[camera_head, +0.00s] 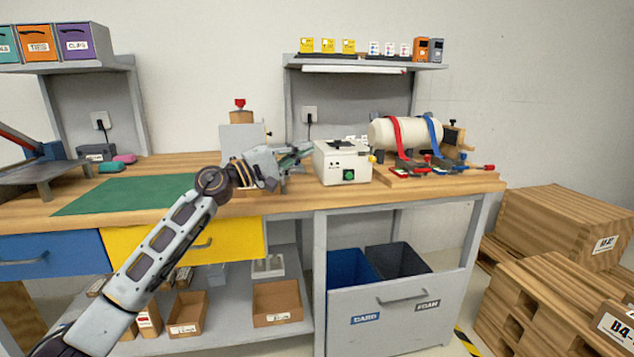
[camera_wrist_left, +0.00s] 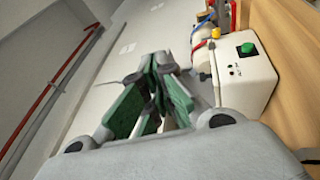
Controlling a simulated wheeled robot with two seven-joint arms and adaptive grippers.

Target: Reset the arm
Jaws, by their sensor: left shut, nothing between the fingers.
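My left arm (camera_head: 160,255) reaches in from the lower left over the workbench. Its gripper (camera_head: 297,155) is above the bench top, just left of a white box with a green button (camera_head: 343,162). In the left wrist view the gripper (camera_wrist_left: 155,92) has green finger pads drawn together, with nothing held between them. The white box (camera_wrist_left: 245,75) shows there to the right of the fingers, apart from them. My right gripper is not in view.
A cream roll (camera_head: 405,131) with red and blue straps lies at the bench's right. A green mat (camera_head: 125,194) covers the left part. A shelf (camera_head: 365,64) with small boxes hangs above. Wooden crates (camera_head: 560,225) stand at right. Open bins (camera_head: 380,268) sit below.

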